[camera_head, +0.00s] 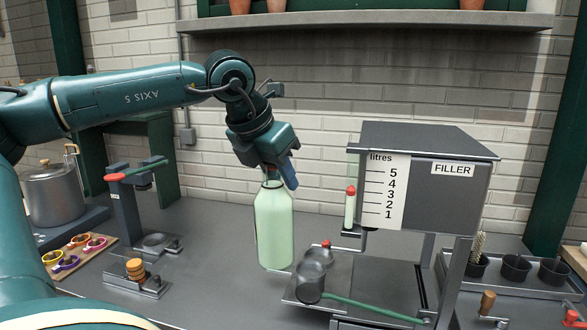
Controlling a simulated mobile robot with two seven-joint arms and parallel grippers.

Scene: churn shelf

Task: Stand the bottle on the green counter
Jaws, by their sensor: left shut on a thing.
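A pale green bottle (274,228) is upright in the middle of the view, left of the filler. My left gripper (276,176) is shut on its neck from above. The bottle's base is over the grey worktop (215,240), close to the filler's tray; I cannot tell whether it touches the surface. The worktop looks grey, not green. A dark green stand with a flat top (150,126) is at the back left, partly hidden by my arm. My right gripper is not in view.
A steel pot (53,193) and a post with a red-tipped lever (125,205) stand left. Black cups (515,267) are right. A shelf (370,20) runs above.

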